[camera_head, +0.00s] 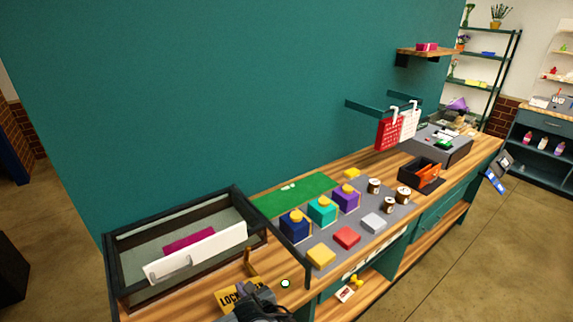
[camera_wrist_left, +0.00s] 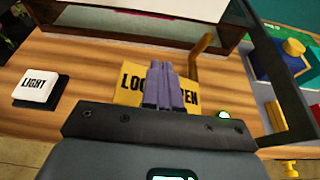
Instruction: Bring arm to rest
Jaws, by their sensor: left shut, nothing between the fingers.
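My left gripper (camera_head: 243,287) is at the bottom of the head view, over the front edge of the wooden counter (camera_head: 279,272). In the left wrist view its two purple-grey fingers (camera_wrist_left: 164,68) are together with nothing between them. They stand in front of a yellow plate (camera_wrist_left: 131,86) lettered LOCK and OPEN, hiding part of it. A brass lever (camera_wrist_left: 198,58) rises beside the plate, apart from the fingers as far as I can tell. My right gripper is in neither view.
A dark-framed case (camera_head: 112,262) with a white front panel (camera_head: 196,252) stands at left. A black-and-white LIGHT switch (camera_wrist_left: 38,91) lies left of the plate. Colored boxes, blocks and jars cover a grey mat (camera_head: 290,257). Open floor lies right of the counter.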

